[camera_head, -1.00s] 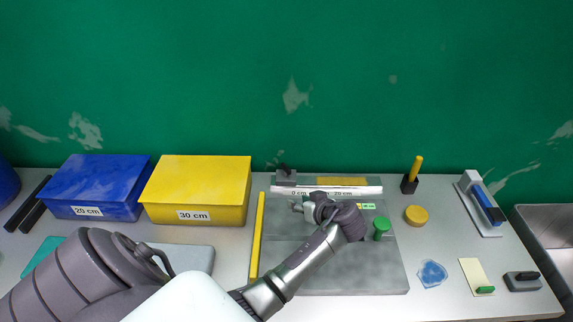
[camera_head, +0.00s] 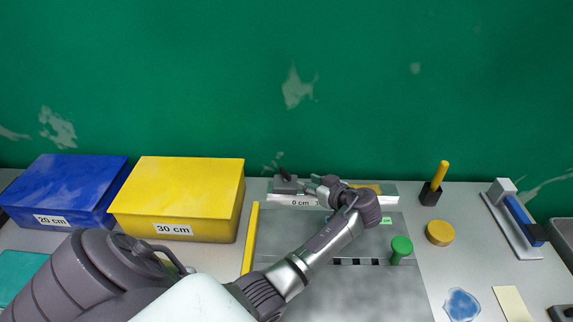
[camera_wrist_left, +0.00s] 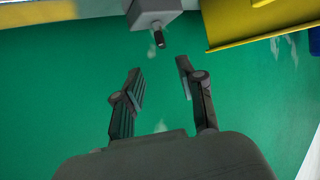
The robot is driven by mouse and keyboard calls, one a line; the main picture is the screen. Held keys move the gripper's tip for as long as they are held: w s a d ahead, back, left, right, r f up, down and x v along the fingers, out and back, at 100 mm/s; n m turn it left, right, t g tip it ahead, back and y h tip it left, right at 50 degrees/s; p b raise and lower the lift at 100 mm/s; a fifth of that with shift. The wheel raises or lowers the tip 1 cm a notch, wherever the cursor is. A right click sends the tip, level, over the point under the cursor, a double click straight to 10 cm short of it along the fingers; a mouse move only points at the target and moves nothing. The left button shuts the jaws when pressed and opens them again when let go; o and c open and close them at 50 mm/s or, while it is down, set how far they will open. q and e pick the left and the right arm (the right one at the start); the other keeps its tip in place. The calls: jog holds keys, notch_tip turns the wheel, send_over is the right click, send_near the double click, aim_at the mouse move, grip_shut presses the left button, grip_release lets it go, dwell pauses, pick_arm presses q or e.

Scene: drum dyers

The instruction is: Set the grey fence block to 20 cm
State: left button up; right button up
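The grey fence block (camera_head: 286,186), with a black knob on it, sits at the left end of the scale rail (camera_head: 384,200), by the "0 cm" label. In the left wrist view the block (camera_wrist_left: 152,8) is at the top, its black knob (camera_wrist_left: 159,38) pointing toward my fingers. My left gripper (camera_head: 312,185) is just right of the block in the head view, apart from it. In the wrist view the gripper (camera_wrist_left: 160,75) is open and empty, its fingers below the knob. My gripper and wrist hide the middle of the scale, including any 20 cm mark. My right gripper is not in view.
A yellow box (camera_head: 182,200) marked "30 cm" and a blue box (camera_head: 67,190) marked "20 cm" stand left. A yellow strip (camera_head: 250,238) edges the grey board (camera_head: 340,295). A green knob (camera_head: 401,246), yellow disc (camera_head: 440,232) and yellow-handled tool (camera_head: 438,180) stand right.

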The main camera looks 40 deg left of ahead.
aim_at(287, 172)
pick_arm(q)
jog(key=b+x, duration=0.5)
jog(key=x, duration=0.8)
jog(key=shift+s+a+r, duration=0.15)
jog(key=shift+a, duration=0.05)
grip_shut()
